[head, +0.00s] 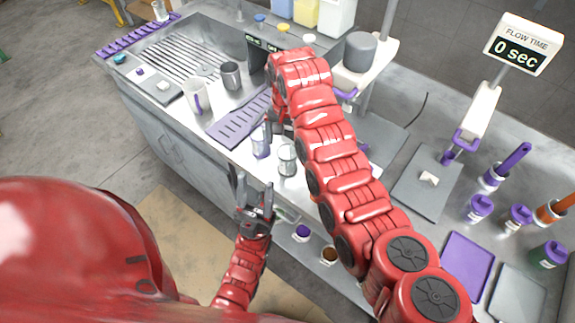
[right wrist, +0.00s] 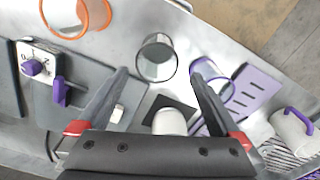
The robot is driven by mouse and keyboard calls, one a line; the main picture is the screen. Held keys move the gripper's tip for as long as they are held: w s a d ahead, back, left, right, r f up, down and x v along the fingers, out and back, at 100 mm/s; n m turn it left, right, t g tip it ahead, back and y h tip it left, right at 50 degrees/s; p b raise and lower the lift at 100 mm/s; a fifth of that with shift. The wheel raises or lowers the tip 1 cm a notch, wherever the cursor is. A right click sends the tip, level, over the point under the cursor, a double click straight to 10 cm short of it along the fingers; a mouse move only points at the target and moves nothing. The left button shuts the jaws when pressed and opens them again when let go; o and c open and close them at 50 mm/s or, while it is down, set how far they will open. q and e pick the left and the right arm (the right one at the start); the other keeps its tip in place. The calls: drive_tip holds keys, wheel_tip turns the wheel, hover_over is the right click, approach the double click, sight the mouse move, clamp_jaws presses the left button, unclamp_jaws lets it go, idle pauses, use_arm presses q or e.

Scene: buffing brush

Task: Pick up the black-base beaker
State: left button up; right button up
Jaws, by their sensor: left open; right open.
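The black-base beaker (head: 287,160) is a clear glass with a dark ring, standing on the bench near its front edge. In the right wrist view it (right wrist: 157,58) shows between and just beyond my fingertips, apart from them. A purple-base beaker (head: 261,146) stands just left of it; it also shows in the right wrist view (right wrist: 208,72), by the right finger. My right gripper (head: 275,128) is open and empty behind the beakers, partly hidden by my own arm; its two fingers (right wrist: 160,74) are spread. My left gripper (head: 254,188) is open and empty in front of the bench edge.
A purple slotted rack (head: 238,122) lies left of the beakers, with a white mug (head: 195,97) and a metal cup (head: 231,76) beyond. An orange-rimmed vessel (right wrist: 78,14) is at the right wrist view's top left. Purple-capped bottles (head: 478,208) stand far right.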

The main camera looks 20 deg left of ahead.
sight(288, 157)
wheel_tip(288, 157, down, 3)
drive_tip(key=shift+r+p, duration=0.2)
drive_tip(key=shift+p, duration=0.1)
drive_tip(key=shift+d+f+p, duration=0.1)
drive_tip(key=shift+f+p, duration=0.05)
drive_tip(key=shift+p, duration=0.15)
wheel_tip(288, 157, down, 4)
drive_tip(key=p, duration=0.2)
drive_tip(key=shift+s+d+p, duration=0.15)
drive_tip(key=shift+p, duration=0.25)
drive_tip(key=shift+f, duration=0.4)
drive_tip(key=c, duration=1.5)
drive_tip(key=shift+r, duration=0.1)
